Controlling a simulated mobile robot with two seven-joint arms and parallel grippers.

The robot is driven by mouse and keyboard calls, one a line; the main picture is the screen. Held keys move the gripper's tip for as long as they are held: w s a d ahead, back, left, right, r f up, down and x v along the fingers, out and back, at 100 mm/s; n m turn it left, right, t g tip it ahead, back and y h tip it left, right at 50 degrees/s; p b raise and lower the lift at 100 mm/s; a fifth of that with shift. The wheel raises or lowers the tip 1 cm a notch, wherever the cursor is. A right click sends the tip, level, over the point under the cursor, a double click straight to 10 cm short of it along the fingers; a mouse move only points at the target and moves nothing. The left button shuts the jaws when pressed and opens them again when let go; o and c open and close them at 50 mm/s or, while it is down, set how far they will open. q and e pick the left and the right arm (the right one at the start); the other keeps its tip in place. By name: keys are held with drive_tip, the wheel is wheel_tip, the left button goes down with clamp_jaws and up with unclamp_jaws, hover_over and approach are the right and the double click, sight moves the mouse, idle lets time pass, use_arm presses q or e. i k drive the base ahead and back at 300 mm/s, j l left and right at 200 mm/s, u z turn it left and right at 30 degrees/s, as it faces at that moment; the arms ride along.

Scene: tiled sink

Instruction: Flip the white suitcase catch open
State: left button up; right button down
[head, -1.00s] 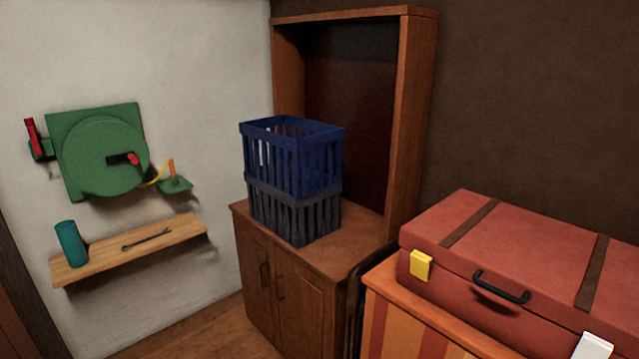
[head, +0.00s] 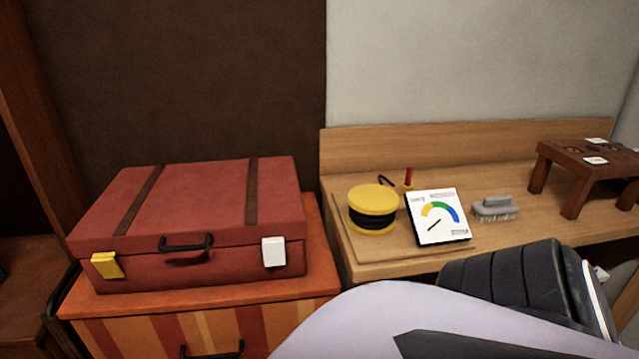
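The red suitcase (head: 200,213) lies shut on an orange striped cabinet at the left of the head view. Its white catch (head: 273,252) is on the front face near the right end and looks closed against the case. A yellow catch (head: 107,265) is near the left end, tilted a little. A black handle (head: 186,243) sits between them. One of my arms, pale with a dark ribbed section, crosses the bottom right, in front of the wooden bench. Neither gripper shows.
The orange striped cabinet (head: 320,285) has a narrow bare strip before the suitcase. The wooden bench (head: 500,180) to the right holds a yellow-and-black spool (head: 372,210), a gauge card (head: 438,215), a grey brush (head: 495,208) and a small brown stand (head: 590,165).

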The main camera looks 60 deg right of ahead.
sight(273, 249)
drive_tip(key=j+z, duration=0.1)
drive_tip(key=z, duration=1.4)
